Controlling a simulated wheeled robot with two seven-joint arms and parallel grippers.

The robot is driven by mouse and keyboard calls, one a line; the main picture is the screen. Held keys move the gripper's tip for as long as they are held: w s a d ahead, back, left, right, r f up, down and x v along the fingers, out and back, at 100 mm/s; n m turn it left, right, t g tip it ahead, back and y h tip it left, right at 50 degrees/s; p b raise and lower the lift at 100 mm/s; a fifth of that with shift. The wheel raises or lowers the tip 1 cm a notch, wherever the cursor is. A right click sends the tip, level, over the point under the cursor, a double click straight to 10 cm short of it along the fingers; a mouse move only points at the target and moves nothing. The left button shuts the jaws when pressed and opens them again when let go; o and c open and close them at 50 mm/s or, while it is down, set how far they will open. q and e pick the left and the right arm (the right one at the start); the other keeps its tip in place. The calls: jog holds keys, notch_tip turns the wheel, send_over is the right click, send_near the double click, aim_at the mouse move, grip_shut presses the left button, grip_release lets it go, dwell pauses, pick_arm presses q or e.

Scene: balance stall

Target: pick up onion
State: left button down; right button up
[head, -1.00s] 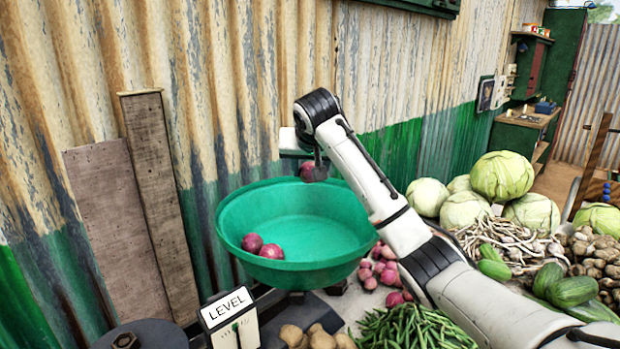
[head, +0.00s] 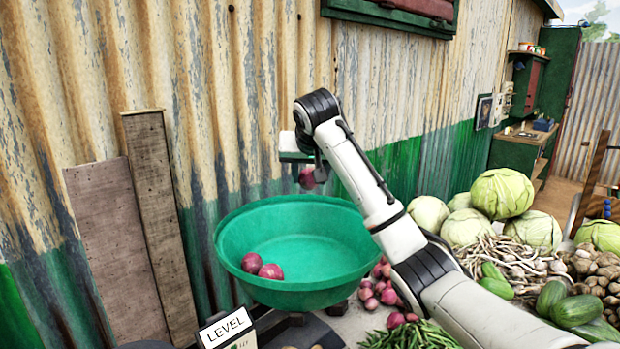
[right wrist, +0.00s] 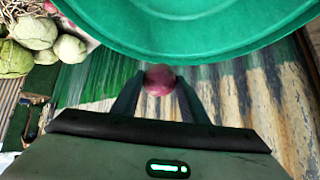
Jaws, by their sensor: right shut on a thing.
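My right gripper (head: 311,180) is shut on a red onion (head: 307,178), held above the far rim of the green basin (head: 232,248). In the right wrist view the held onion (right wrist: 159,79) sits between the two fingertips, with the basin (right wrist: 180,40) beyond it at the top. Several loose red onions (head: 378,284) are piled on the surface to the right of the basin, partly hidden by my right arm. My left gripper is not in view.
A sign reading LEVEL (head: 226,328) stands in front of the basin. Green beans (head: 412,336), cabbages (head: 500,194), garlic (head: 510,262), cucumbers (head: 575,309) and brown roots fill the right side. A corrugated wall (head: 240,100) rises behind, with planks (head: 160,220) leaning on it.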

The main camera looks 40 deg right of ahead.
jog(key=s+a+f+m+g+h, duration=0.2)
jog(key=s+a+f+m, duration=0.25)
jog(key=s, duration=0.45)
jog(key=shift+n, duration=0.35)
jog(key=f, duration=0.6)
jog(key=shift+s+a+f, duration=0.25)
jog(key=shift+f, duration=2)
